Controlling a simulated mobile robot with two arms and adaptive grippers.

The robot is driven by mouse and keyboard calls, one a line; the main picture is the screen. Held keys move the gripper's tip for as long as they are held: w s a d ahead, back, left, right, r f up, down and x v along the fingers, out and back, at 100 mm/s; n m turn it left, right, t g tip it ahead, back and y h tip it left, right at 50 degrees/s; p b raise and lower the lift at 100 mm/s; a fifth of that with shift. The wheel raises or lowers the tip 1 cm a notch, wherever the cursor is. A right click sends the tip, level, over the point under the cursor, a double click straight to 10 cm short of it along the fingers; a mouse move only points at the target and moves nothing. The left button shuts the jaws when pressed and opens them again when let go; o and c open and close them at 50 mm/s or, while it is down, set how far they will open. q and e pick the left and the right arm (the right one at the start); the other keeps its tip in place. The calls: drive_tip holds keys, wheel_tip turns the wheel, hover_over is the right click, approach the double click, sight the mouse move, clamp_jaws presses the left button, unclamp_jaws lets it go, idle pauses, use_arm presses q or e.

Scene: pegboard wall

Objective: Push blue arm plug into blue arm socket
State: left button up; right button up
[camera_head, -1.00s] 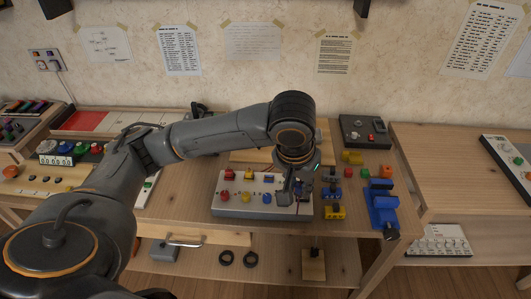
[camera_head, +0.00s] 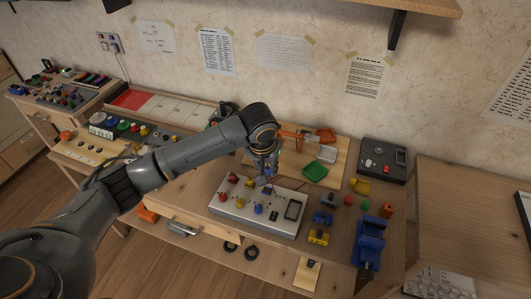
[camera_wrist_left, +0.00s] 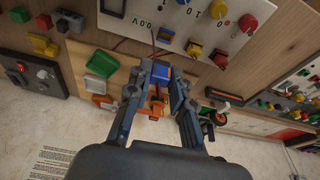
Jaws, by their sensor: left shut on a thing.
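My left gripper (camera_head: 266,172) points down at the back edge of a white socket box (camera_head: 230,210) in the head view. In the left wrist view the gripper (camera_wrist_left: 160,75) is shut around a blue piece (camera_wrist_left: 162,69), which looks like the blue arm plug, mostly hidden by the fingers. The box carries red, yellow and blue pieces in two rows, including a front blue one (camera_head: 258,209). Another blue piece (camera_wrist_left: 194,49) is at the box edge in the wrist view, close to the fingertips. I cannot tell whether the held piece touches a socket.
A green tray (camera_head: 314,172) and an orange-handled item (camera_head: 325,136) lie behind the box. Blue and yellow blocks (camera_head: 322,218) and a blue vise-like tool (camera_head: 368,240) stand to its right. A grey device (camera_head: 384,158) sits at the back right.

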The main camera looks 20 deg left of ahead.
sight(266, 167)
wheel_tip(266, 167, up, 5)
drive_tip(key=s+a+p, duration=0.3)
use_arm(q)
drive_tip(key=f, duration=0.1)
drive_tip(key=w+f, duration=0.2)
drive_tip(key=f, duration=0.1)
drive_tip(key=shift+a+b, duration=0.3)
drive_tip(key=shift+a, duration=0.1)
wheel_tip(266, 167, down, 4)
drive_tip(key=b, duration=0.4)
drive_tip(key=shift+r, duration=0.15)
drive_tip(key=shift+f+b, duration=0.65)
drive_tip(key=shift+b, duration=0.15)
use_arm(e)
wheel_tip(266, 167, down, 6)
drive_tip(key=w+d, duration=0.1)
drive_tip(key=shift+w+d+f, duration=0.15)
drive_tip(key=shift+w+d, duration=0.25)
use_arm(q)
drive_tip(key=shift+r, duration=0.1)
use_arm(e)
drive_tip(key=shift+s+a, duration=0.15)
drive_tip(key=shift+a, duration=0.15)
use_arm(q)
drive_tip(key=shift+p, duration=0.3)
use_arm(e)
drive_tip(key=shift+r, duration=0.25)
